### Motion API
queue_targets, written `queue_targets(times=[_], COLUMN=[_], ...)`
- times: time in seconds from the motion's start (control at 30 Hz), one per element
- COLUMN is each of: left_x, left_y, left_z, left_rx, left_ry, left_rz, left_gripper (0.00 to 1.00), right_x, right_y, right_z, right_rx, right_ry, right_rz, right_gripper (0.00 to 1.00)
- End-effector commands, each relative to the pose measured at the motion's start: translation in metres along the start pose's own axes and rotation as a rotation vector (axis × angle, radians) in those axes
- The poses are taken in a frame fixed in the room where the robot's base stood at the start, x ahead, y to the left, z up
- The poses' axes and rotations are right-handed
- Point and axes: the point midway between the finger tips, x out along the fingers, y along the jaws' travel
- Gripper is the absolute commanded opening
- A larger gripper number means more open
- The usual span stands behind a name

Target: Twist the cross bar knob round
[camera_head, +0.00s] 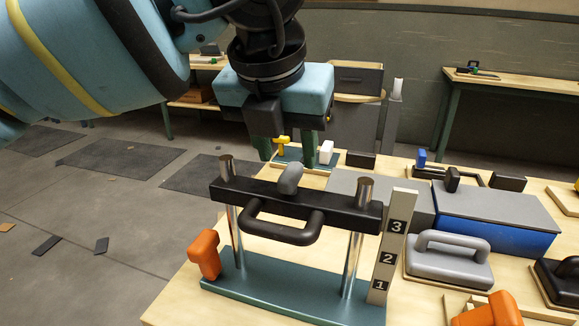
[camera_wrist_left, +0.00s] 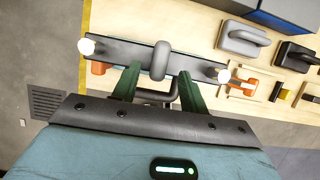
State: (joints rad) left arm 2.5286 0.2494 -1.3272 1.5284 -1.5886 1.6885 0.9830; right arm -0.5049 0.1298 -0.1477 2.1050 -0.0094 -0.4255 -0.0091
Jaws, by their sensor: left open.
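The cross bar (camera_head: 330,208) is black and lies level across two chrome posts on a teal base plate (camera_head: 290,293). Its grey rounded knob (camera_head: 289,179) stands up at the middle of the bar. A black loop handle (camera_head: 285,231) sticks out from the bar's front. My left gripper (camera_head: 287,150) is open and empty, its green fingers pointing down above the knob's level. In the left wrist view the knob (camera_wrist_left: 160,60) lies ahead of and between the two fingertips (camera_wrist_left: 159,72), with a gap on each side. My right gripper is not in view.
A scale strip (camera_head: 385,255) numbered 1 to 3 stands by the right post. An orange knob (camera_head: 205,254) is at the stand's left end. A grey handled block (camera_head: 448,262) and a blue box (camera_head: 495,218) crowd the right. Open floor lies left of the bench.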

Motion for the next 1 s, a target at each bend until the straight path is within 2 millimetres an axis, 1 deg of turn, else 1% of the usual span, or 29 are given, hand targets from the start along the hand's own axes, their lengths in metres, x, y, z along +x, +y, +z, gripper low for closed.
queue_targets(times=[0.03,0.1,0.2,0.3,0.63,0.67,0.9,0.97,1.0], left_x=[0.009,0.019,0.030,0.036,0.039,0.039,0.039,0.039,0.039], left_y=[0.000,0.000,0.000,0.000,0.000,0.000,0.000,0.000,0.000], left_z=[-0.001,-0.001,-0.001,0.000,0.000,0.000,0.000,0.000,0.000], left_rx=[0.001,0.001,0.001,0.001,0.001,0.001,0.001,0.001,0.001], left_ry=[0.002,0.002,0.002,0.001,-0.001,-0.001,0.000,0.000,0.000], left_rz=[0.001,0.000,0.000,0.000,-0.001,-0.001,-0.001,-0.001,-0.001], left_gripper=[0.44,0.44,0.44,0.44,0.44,0.41,0.10,0.02,0.00], right_x=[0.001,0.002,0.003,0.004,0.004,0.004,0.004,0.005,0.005], right_y=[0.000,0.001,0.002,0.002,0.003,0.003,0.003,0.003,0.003], right_z=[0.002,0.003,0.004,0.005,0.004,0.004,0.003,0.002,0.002], right_rx=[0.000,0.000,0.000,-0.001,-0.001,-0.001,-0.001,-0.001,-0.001], right_ry=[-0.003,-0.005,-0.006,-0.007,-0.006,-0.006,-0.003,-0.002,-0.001], right_rz=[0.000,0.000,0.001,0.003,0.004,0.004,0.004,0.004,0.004], right_gripper=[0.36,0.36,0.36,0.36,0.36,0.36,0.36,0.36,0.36])
